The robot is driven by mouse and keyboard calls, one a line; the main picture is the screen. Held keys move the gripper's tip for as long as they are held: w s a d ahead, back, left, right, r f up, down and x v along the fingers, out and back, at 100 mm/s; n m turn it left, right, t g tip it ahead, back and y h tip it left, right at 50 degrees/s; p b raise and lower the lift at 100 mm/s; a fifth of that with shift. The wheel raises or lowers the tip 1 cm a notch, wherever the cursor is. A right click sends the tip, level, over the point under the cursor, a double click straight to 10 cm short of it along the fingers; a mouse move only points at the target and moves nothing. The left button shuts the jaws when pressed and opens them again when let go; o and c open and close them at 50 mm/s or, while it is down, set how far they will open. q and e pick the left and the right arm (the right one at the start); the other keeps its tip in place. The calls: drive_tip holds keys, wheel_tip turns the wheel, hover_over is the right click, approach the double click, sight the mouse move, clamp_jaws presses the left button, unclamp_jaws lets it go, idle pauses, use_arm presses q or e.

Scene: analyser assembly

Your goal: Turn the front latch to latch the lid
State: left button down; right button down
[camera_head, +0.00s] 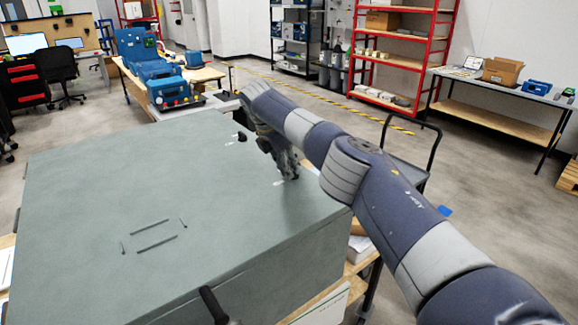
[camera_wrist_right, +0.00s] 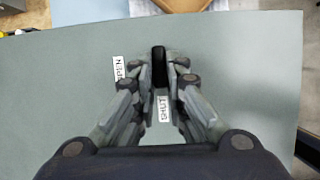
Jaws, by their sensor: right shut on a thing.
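The large grey-green lid (camera_head: 90,190) fills the lower left of the head view. It also shows in the right wrist view (camera_wrist_right: 60,60). My right gripper (camera_head: 288,176) points down at the lid's right side. In the right wrist view, its fingers (camera_wrist_right: 159,76) are closed around a narrow black latch handle (camera_wrist_right: 159,64). A SHUT label (camera_wrist_right: 164,109) lies just below the handle, and an OPEN label (camera_wrist_right: 118,69) is to its left, partly covered by a finger. In the head view my gripper hides this latch. My left gripper is out of view.
Another black knob (camera_head: 242,136) sits farther back on the lid. A black handle (camera_head: 212,305) shows at the front edge. A cart (camera_head: 432,135) stands right of the lid. Blue equipment (camera_head: 172,92) sits on a bench behind. The lid's middle is clear except thin grooves.

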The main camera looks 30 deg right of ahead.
drive_tip(key=shift+r, duration=0.1)
drive_tip(key=c, duration=1.6)
unclamp_jaws()
drive_tip(key=v, duration=1.1)
drive_tip(key=shift+a+r, duration=0.15)
drive_tip(key=shift+r, duration=0.25)
drive_tip(key=shift+f, duration=0.1)
